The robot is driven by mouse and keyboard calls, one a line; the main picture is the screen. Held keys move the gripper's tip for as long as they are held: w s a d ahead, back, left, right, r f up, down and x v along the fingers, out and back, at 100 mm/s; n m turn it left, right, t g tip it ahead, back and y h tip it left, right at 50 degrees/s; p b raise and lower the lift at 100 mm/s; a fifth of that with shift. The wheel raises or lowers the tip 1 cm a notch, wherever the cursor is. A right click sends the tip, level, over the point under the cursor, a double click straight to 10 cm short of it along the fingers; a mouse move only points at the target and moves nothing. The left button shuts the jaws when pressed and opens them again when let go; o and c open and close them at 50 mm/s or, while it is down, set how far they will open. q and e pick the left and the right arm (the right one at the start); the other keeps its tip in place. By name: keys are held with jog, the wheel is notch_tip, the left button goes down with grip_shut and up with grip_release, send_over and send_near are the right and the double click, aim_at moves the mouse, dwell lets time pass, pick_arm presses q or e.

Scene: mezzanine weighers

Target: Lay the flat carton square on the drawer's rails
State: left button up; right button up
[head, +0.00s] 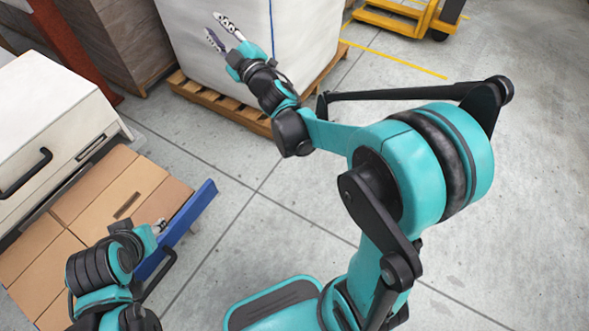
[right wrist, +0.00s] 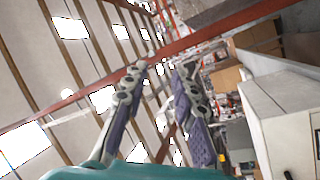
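The open drawer, with its blue front (head: 190,222), sticks out at the lower left. Brown cardboard (head: 90,205) covers its top in several flat panels with seams and one dark slot; I cannot tell which of it is the flat carton. The rails are hidden. My left gripper (head: 158,227) is low beside the blue front, mostly hidden behind its own wrist; I cannot tell whether it touches anything. My right gripper (head: 228,30) is raised far from the drawer, before a wrapped white load. Its fingers are apart and empty, also in the right wrist view (right wrist: 165,90).
A white cabinet (head: 50,120) with a black handle stands behind the drawer. The white load (head: 235,60) sits on a wooden pallet (head: 245,116). A yellow truck (head: 405,17) is at the top right. Grey floor (head: 270,215) is clear between.

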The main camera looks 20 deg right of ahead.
jog(key=s+d+f+m+g+h, duration=0.2)
jog(key=s+d+f+m+h, duration=0.15)
jog(key=s, duration=0.25)
jog(key=s+d+f+m+g+h, duration=0.2)
jog(key=s+d+m+g+h, duration=0.1)
jog(key=s+d+m, duration=0.2)
jog(key=s+a+f+m+g, duration=0.1)
jog(key=s+f+m+g, duration=0.1)
jog(key=s+f+g, duration=0.2)
jog(key=s+a+f+m+g+y, duration=0.1)
jog(key=s+f+g, duration=0.3)
jog(key=s+f, duration=0.7)
jog(key=s+a+m, duration=0.1)
jog(key=s, duration=0.6)
jog(key=shift+a, duration=0.15)
jog(key=shift+y, duration=0.25)
